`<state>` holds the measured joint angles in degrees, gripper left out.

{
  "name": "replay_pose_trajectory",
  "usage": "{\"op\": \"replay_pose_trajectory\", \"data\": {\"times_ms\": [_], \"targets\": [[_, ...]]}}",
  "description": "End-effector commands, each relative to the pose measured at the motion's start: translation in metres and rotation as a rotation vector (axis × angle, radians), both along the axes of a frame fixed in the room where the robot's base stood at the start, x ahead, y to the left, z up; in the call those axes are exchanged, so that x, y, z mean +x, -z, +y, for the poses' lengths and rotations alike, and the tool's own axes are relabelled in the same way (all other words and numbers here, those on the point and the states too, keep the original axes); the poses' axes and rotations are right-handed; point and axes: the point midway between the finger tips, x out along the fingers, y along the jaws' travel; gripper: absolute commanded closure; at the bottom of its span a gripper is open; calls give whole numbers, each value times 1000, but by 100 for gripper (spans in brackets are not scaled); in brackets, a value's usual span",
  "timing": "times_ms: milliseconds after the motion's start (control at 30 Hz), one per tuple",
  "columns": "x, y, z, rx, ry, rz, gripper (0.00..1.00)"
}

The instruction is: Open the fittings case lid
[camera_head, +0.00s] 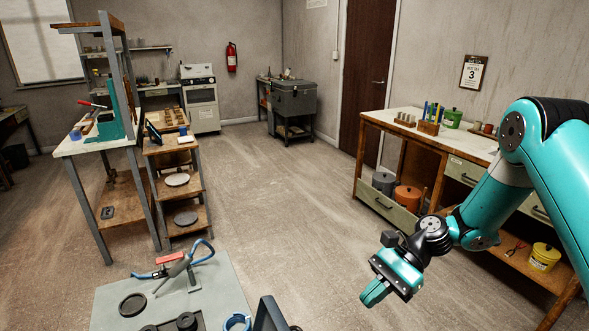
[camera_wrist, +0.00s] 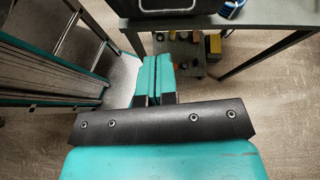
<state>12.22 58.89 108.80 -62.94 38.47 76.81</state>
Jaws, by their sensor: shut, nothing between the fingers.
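My gripper (camera_head: 376,291) hangs at the lower right of the head view, over open floor. Its two teal fingers are pressed together with nothing between them, and they also show in the wrist view (camera_wrist: 155,80). A dark case (camera_wrist: 165,8) with a handle-like bar sits on the grey table at the top edge of the wrist view, beyond my fingertips and apart from them. A dark upright edge (camera_head: 268,315) at the bottom of the head view may be part of it. Most of the case is cut off, and I cannot tell how its lid stands.
The grey table (camera_head: 215,290) holds a clamp-like tool with a blue hose (camera_head: 202,248), black round parts and a blue ring (camera_head: 237,322). A wooden bench (camera_head: 440,150) stands at right. A ladder-like frame (camera_wrist: 60,50) is at left in the wrist view. The middle floor is clear.

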Motion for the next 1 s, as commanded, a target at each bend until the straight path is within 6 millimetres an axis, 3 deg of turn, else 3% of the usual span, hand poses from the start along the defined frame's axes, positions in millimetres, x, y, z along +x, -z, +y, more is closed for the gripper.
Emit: {"op": "replay_pose_trajectory", "data": {"times_ms": [267, 500, 700, 933, 1000], "targets": [[-29, -94, 29, -59, -345, -468, 100], [-84, -160, 43, -87, -692, -860, 100], [-137, -194, 40, -101, -981, -1149, 100], [-175, -207, 30, -106, -1194, -1338, 100], [-179, -208, 26, -108, -1220, -1360, 86]]}}
